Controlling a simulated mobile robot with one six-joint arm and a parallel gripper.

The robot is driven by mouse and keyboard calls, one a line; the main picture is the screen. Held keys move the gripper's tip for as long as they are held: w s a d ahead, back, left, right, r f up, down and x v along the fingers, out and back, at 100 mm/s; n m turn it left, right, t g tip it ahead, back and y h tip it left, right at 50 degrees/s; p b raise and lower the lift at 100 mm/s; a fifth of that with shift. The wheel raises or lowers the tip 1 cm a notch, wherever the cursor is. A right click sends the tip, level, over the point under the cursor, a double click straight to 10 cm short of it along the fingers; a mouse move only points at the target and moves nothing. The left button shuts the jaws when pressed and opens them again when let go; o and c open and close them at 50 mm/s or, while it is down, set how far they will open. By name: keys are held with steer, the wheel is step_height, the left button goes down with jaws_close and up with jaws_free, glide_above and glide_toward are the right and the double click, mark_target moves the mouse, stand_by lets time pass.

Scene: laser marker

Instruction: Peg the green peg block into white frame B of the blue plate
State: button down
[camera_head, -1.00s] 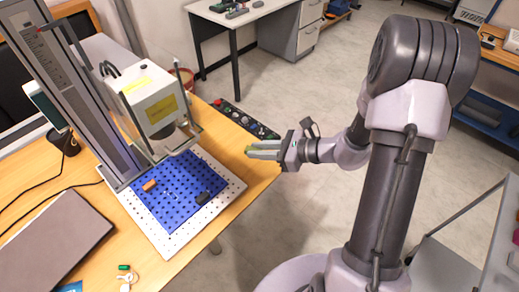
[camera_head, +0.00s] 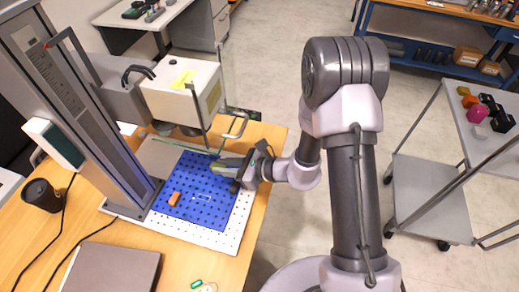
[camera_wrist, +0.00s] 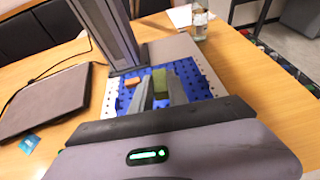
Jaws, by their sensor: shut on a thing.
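My gripper (camera_head: 224,165) is shut on the green peg block (camera_head: 216,168), above the far right part of the blue plate (camera_head: 185,212). In the wrist view the green block (camera_wrist: 159,82) stands between the two grey fingers of my gripper (camera_wrist: 161,92), with the blue plate (camera_wrist: 200,82) behind and below it. A small white outline (camera_head: 202,197) shows on the plate, in front of my gripper; its letter is too small to read. The block's lower end is hidden, and I cannot tell its exact height above the plate.
An orange block (camera_head: 174,198) sits on the plate's left part. A laptop (camera_head: 112,270) lies on the table at front left.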

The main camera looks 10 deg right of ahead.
glide_above(209, 199)
step_height(209, 199, down, 4)
steer(key=shift+n+g, duration=0.3)
step_height(209, 199, down, 6)
steer(key=b, duration=0.5)
steer(key=shift+a+f, duration=0.1)
steer(key=shift+a, duration=0.05)
steer(key=shift+f+b, duration=0.6)
steer(key=c, duration=1.2)
jaws_free()
